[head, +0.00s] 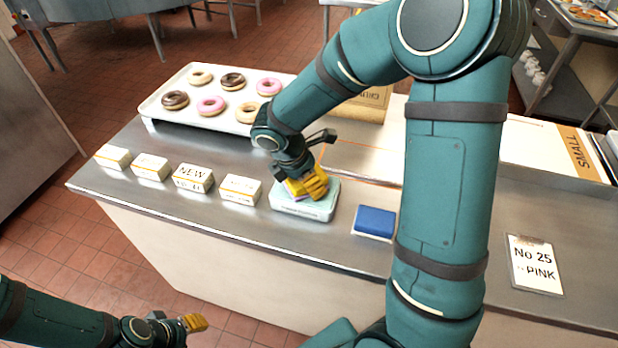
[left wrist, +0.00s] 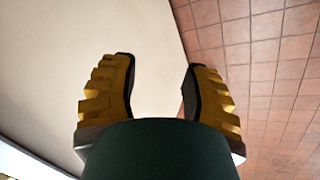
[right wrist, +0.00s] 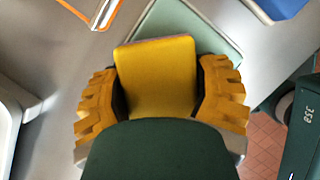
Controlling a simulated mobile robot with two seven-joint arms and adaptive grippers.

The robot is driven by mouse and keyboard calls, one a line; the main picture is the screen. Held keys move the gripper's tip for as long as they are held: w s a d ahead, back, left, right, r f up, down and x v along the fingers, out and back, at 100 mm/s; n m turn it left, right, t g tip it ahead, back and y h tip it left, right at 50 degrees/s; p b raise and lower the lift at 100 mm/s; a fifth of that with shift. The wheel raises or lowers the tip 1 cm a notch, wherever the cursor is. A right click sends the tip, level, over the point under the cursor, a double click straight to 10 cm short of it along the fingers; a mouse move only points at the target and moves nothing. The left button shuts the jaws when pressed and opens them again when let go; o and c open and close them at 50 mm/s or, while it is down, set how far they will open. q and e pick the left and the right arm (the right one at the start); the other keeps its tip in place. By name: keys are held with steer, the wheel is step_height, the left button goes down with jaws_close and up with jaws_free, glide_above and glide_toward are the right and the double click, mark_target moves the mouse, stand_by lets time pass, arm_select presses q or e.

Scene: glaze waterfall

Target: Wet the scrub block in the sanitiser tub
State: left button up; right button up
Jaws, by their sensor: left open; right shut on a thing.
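My right gripper (head: 308,186) is shut on the yellow scrub block (right wrist: 157,75), which sits between both fingers in the right wrist view. In the head view the fingers hide most of the block. The gripper and block are at the pale green sanitiser tub (head: 322,205), over its top; the tub also shows behind the block in the right wrist view (right wrist: 190,28). I cannot tell whether the block touches the liquid. My left gripper (head: 190,323) is open and empty, low in front of the counter; its fingers show apart in the left wrist view (left wrist: 160,95).
A blue block (head: 375,222) lies right of the tub on the steel counter (head: 270,232). A donut tray (head: 160,112) is behind. A card reading No 25 PINK (head: 534,264) lies at right.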

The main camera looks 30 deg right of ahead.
mark_target(317, 171)
step_height(317, 171, up, 5)
steer(key=p, duration=0.4)
steer(key=shift+r+p, duration=1)
steer(key=shift+p, duration=0.1)
steer(key=shift+f, duration=0.1)
